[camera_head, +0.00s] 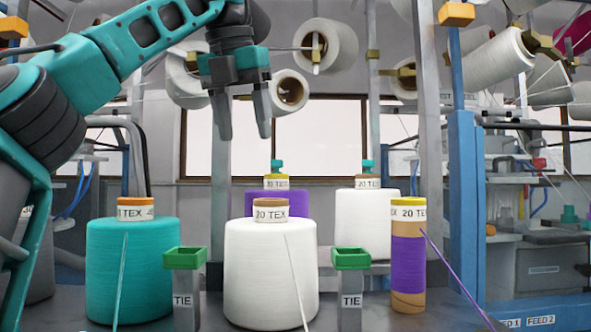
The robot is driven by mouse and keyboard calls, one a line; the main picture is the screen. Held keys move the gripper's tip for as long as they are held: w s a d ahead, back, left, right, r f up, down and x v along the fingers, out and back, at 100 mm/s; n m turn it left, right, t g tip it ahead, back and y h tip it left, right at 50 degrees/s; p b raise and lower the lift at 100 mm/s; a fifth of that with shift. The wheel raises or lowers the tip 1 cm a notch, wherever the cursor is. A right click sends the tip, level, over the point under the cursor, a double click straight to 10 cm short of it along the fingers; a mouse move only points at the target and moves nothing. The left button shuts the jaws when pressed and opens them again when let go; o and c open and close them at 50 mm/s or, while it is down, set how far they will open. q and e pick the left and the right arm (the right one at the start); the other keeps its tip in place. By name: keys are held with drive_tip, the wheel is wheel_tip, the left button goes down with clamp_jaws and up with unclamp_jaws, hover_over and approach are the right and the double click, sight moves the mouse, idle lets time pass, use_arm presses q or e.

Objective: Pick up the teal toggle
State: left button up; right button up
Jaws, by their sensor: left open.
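Two small teal pieces that look like toggles show in the head view. One teal toggle (277,167) stands on top of the purple cone (262,203) at the back. The other teal toggle (367,166) stands on top of the back white cone (362,222). My left gripper (242,122) hangs with its fingers pointing down, open and empty. In the picture it is above and slightly left of the toggle on the purple cone, apart from it. The front white cone hides much of the purple cone. My right gripper is not in view.
A teal cone (132,268), a front white cone (270,272) and a mostly used purple tube (408,262) stand in front. Green-topped TIE posts (185,285) (351,285) stand between them. White yarn spools (328,46) hang above. A blue upright (466,215) stands at right.

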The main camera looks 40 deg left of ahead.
use_arm(q)
drive_tip(key=w, duration=0.1)
drive_tip(key=p, duration=0.6)
approach(276, 172)
drive_tip(key=shift+w+f, duration=0.75)
drive_tip(key=b+x, duration=0.2)
drive_tip(key=x, duration=0.3)
drive_tip(key=shift+a+r+b, duration=0.1)
drive_tip(key=shift+a+b, duration=0.3)
drive_tip(key=shift+w+a+f, duration=0.1)
drive_tip(key=shift+w+f, duration=0.1)
drive_tip(key=shift+f, duration=0.15)
drive_tip(key=shift+r, duration=0.1)
drive_tip(key=c, duration=0.9)
